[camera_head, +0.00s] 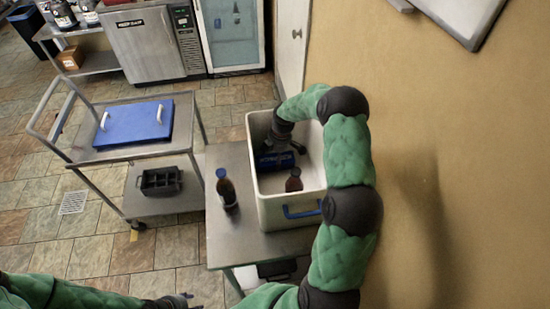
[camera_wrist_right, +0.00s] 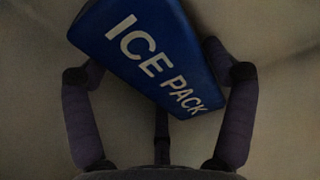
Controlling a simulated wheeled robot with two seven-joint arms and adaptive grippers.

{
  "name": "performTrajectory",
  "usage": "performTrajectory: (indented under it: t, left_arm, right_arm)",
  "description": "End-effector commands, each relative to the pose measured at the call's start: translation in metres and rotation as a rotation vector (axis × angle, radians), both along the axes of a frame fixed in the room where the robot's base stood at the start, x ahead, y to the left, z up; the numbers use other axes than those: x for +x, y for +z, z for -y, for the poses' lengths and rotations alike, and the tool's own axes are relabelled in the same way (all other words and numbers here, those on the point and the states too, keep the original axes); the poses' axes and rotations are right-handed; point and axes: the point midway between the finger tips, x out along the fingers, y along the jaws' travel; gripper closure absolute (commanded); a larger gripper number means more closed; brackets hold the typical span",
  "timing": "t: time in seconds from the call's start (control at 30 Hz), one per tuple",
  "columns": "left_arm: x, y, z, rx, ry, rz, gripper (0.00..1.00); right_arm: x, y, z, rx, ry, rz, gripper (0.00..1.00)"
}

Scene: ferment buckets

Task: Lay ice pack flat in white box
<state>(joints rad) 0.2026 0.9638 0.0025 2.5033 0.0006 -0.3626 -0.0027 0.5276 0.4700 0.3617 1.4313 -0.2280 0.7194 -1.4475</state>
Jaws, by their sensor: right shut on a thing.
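The white box (camera_head: 286,219) stands open on a metal table, with a blue handle on its near side. The blue ice pack (camera_head: 273,162) is inside the box toward its left wall. My right gripper (camera_head: 284,150) reaches down into the box and is shut on the ice pack. In the right wrist view the ice pack (camera_wrist_right: 150,52) lies slanted between the two fingers of the gripper (camera_wrist_right: 160,90), its lettering facing the camera. I cannot tell whether it touches the box floor. My left gripper (camera_head: 186,298) shows only partly at the bottom edge, its fingers unclear.
A brown bottle (camera_head: 293,181) is in the box near the front. Another brown bottle with a blue cap (camera_head: 227,190) stands on the metal table (camera_head: 233,241) left of the box. A cart (camera_head: 118,151) holds a blue lid (camera_head: 134,124). The wall is close on the right.

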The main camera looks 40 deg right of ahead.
Motion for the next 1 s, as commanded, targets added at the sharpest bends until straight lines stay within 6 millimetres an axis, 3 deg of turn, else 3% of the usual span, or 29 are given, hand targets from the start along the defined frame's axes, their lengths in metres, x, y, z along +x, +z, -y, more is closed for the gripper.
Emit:
performTrajectory:
  t: [0.3,0.33,0.4,0.8,1.0]
  left_arm:
    - [0.000,-0.002,0.000,0.000,0.000,0.000,0.56]
    - [0.000,-0.002,0.000,0.000,0.000,0.000,0.56]
    - [0.000,-0.001,0.000,0.000,0.000,0.000,0.56]
    - [0.000,0.000,0.000,0.000,0.000,0.000,0.56]
    - [0.000,0.005,0.000,0.000,0.000,0.000,0.56]
  right_arm:
    - [0.001,-0.001,0.001,-0.002,-0.001,0.003,0.67]
    - [0.000,-0.002,0.001,-0.001,0.000,0.002,0.13]
    - [0.000,-0.001,0.001,-0.001,0.000,0.002,0.00]
    - [0.000,0.001,0.001,-0.001,0.000,0.002,0.00]
    - [0.000,0.024,0.004,-0.004,-0.001,0.005,0.00]
